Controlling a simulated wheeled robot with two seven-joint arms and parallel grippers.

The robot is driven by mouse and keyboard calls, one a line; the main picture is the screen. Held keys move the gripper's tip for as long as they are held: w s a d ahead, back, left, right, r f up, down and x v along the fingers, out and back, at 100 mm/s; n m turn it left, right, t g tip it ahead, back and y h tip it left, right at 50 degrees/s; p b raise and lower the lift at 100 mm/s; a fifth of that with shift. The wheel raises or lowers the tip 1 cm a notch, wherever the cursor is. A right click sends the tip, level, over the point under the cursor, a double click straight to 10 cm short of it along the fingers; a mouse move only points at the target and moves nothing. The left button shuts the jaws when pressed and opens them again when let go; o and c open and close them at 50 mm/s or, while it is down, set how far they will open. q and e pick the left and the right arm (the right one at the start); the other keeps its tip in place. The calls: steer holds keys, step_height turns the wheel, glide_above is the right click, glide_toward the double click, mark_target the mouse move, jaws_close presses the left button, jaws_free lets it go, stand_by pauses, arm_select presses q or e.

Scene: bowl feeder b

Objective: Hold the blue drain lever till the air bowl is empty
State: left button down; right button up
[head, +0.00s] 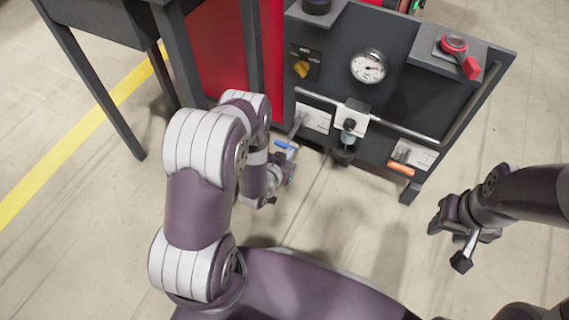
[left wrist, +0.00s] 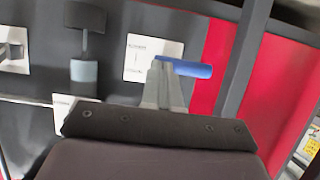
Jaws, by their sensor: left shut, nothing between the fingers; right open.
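The blue drain lever (head: 286,145) sits low on the left of the dark panel, under a white label plate. In the left wrist view the blue lever (left wrist: 190,68) lies roughly level, its left end behind my fingertips. My left gripper (head: 283,158) is shut and empty, right at the lever; its closed fingers (left wrist: 163,80) overlap the lever's near end, and I cannot tell whether they touch. The air bowl (head: 347,141) hangs below the grey block at the panel's middle; its liquid level is too small to read. My right gripper (head: 450,244) is open and empty, away from the panel.
An orange lever (head: 401,169) sits low on the panel's right. A horizontal pipe (head: 400,128) crosses the panel. A dark table (head: 90,20) stands at left. The floor in front is clear.

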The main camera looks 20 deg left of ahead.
arm_select(q)
step_height(320, 180, down, 6)
steer(key=w+t+b, duration=0.1)
steer(key=b, duration=0.2)
steer(key=shift+w+b, duration=0.35)
steer(key=shift+w, duration=0.05)
arm_select(e)
steer(key=f, duration=0.5)
steer(key=shift+s, duration=0.25)
arm_select(q)
steer(key=shift+s+f, duration=0.1)
steer(key=shift+f, duration=0.1)
stand_by(1.2)
